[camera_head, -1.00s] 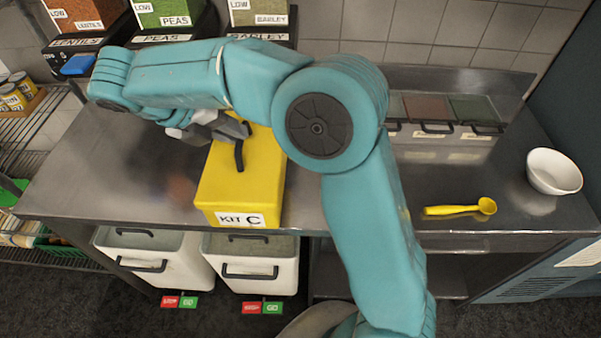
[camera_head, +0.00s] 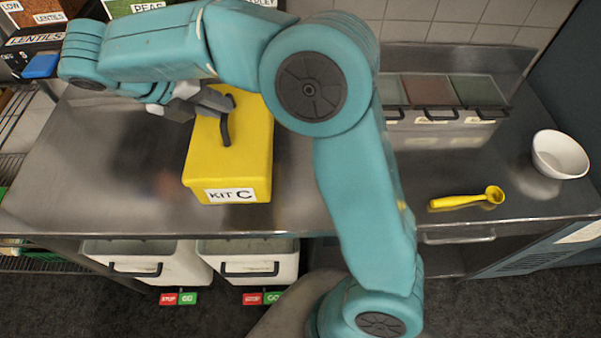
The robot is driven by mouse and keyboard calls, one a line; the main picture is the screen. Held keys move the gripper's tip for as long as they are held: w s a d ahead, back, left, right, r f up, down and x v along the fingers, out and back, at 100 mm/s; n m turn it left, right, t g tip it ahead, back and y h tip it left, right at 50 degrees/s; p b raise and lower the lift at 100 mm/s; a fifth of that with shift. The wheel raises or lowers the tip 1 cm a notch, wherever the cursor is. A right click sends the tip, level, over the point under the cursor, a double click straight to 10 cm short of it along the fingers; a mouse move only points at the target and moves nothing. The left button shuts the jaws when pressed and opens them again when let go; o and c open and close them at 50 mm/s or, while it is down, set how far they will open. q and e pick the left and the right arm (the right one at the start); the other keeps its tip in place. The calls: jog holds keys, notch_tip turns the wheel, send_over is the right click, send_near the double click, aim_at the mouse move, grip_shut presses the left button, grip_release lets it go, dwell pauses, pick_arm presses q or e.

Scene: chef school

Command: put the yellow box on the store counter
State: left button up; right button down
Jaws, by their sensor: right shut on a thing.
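The yellow box (camera_head: 222,165), labelled "KIT C", has a dark handle (camera_head: 227,124) on top. It is upright at or above the steel counter (camera_head: 95,190), left of the middle; I cannot tell whether its base touches the counter. My right gripper (camera_head: 214,103) is shut on the box's handle, reaching it from the left side of the picture. My right arm hides part of the counter behind it. My left gripper is not in view. No counter is marked as the store counter.
A white bowl (camera_head: 561,155) and a yellow scoop (camera_head: 468,199) lie on the counter's right part. Lidded containers (camera_head: 436,92) stand at the back. White bins (camera_head: 247,262) are below. A wire shelf (camera_head: 12,150) is at far left. The counter left of the box is clear.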

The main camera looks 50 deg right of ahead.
aim_at(235, 130)
jog(key=shift+s+d+f+b, duration=0.2)
jog(key=shift+s+d+b, duration=0.15)
jog(key=shift+s, duration=0.25)
jog(key=shift+s+d+f+b, duration=0.2)
jog(key=shift+s+d+b, duration=0.15)
jog(key=shift+s, duration=0.2)
notch_tip(235, 130, down, 4)
jog(key=shift+w+a+f, duration=0.1)
jog(key=shift+w+f, duration=0.05)
jog(key=shift+f, duration=0.5)
notch_tip(235, 130, down, 4)
jog(key=shift+r, duration=0.2)
jog(key=shift+f, duration=0.1)
jog(key=c, duration=1.1)
grip_release()
jog(key=shift+f, duration=0.1)
